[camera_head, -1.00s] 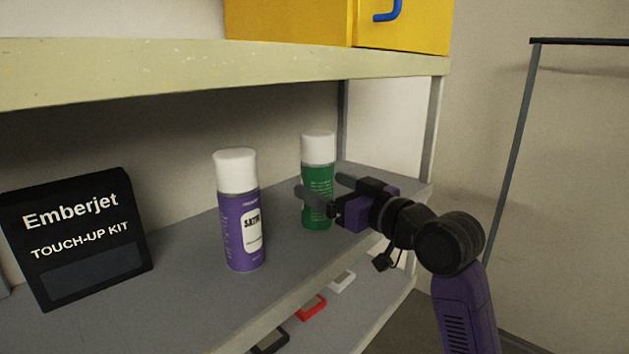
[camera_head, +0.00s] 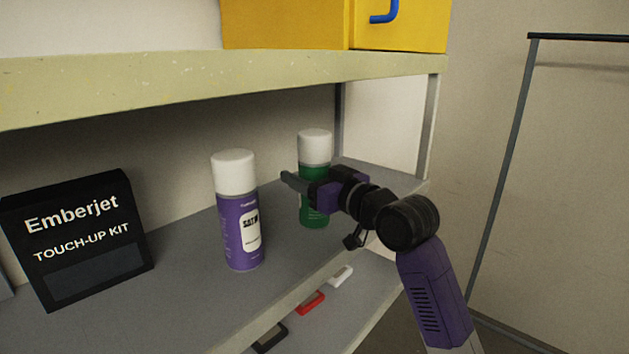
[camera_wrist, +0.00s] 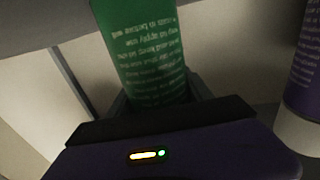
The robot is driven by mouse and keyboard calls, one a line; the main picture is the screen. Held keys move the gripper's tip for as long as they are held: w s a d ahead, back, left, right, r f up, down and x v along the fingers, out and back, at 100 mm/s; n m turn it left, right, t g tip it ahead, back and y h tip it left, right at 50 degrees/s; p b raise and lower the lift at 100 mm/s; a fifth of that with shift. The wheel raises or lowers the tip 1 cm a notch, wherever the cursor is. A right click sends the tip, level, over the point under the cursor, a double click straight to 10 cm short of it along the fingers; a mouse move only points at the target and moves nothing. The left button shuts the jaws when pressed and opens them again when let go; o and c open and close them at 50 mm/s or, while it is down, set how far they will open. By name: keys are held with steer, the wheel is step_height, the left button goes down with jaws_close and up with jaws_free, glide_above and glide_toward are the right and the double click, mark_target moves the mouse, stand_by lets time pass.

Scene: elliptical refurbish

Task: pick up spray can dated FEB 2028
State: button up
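A green spray can (camera_head: 314,212) with a white cap stands upright on the middle shelf. A purple spray can (camera_head: 240,225) with a white cap and a SATIN label stands left of it. My gripper (camera_head: 302,178) is open at the green can, with one finger across its front; the other finger is hidden. In the wrist view the green can (camera_wrist: 148,55) stands between the finger bases, its small print upside down. I cannot tell whether the fingers touch it. The purple can (camera_wrist: 305,85) is at the right edge there. No date is readable on either can.
A black Emberjet touch-up kit box (camera_head: 78,240) stands at the left on the shelf (camera_head: 180,300). An upper shelf board (camera_head: 180,85) overhangs the cans and carries a yellow box (camera_head: 290,22). A grey shelf post (camera_head: 431,125) is right of the green can.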

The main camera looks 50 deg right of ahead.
jaws_close()
steer(key=shift+r, duration=0.1)
